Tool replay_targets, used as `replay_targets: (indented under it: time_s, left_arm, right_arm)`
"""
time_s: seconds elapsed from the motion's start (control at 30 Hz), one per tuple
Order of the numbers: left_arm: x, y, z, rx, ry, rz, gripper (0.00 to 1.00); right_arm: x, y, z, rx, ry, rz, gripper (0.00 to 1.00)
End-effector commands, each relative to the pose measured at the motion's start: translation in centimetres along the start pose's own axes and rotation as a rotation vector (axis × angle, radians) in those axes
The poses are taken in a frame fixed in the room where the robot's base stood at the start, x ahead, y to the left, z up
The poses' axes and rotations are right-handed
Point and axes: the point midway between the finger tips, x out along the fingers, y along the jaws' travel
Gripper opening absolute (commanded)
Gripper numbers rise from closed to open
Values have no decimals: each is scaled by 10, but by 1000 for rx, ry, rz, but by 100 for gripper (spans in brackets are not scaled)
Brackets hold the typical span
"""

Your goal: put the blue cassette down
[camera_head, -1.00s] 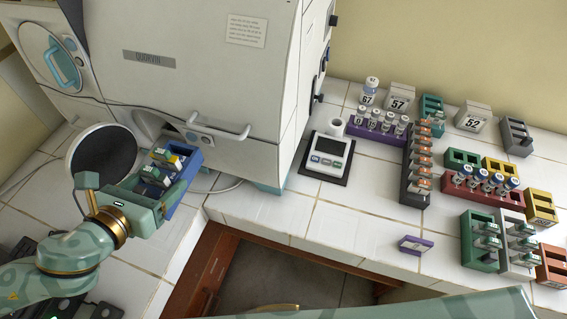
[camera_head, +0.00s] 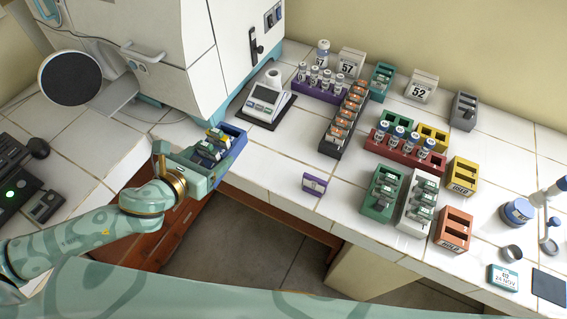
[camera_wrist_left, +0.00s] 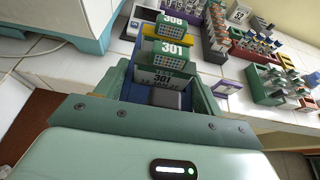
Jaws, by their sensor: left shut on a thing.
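The blue cassette (camera_head: 235,145) is in my left gripper (camera_head: 200,165), at the counter's front edge in the head view. It carries several small green-and-white labelled pieces and something yellow. In the left wrist view the blue cassette (camera_wrist_left: 208,100) shows between green jaw parts, with pieces marked 301 and 308 standing in it. My left gripper is shut on it. I cannot tell whether its underside touches the counter. My right gripper is out of view.
The white tiled counter (camera_head: 262,165) is bare around a small purple-and-white block (camera_head: 314,184). A scale (camera_head: 267,100) stands behind. A dark rack (camera_head: 345,120), a red rack (camera_head: 405,147) and a green rack (camera_head: 382,193) stand to the right. The incubator (camera_head: 170,45) is at back left.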

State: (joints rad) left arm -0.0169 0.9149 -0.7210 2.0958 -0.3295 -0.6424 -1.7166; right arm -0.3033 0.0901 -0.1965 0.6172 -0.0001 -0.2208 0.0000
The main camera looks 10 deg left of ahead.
Motion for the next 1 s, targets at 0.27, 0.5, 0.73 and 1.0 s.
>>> replay_targets:
  time_s: [0.27,0.5,0.73,1.0]
  left_arm:
    - [36,-7,-1,7,-5,-20,43]
    - [99,-18,-4,7,-4,-21,43]
    - [146,-24,-32,7,0,-21,43]
    - [168,-27,-42,8,-1,-21,43]
  right_arm:
    - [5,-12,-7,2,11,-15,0]
    - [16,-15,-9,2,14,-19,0]
    - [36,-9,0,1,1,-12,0]
    - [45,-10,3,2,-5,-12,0]
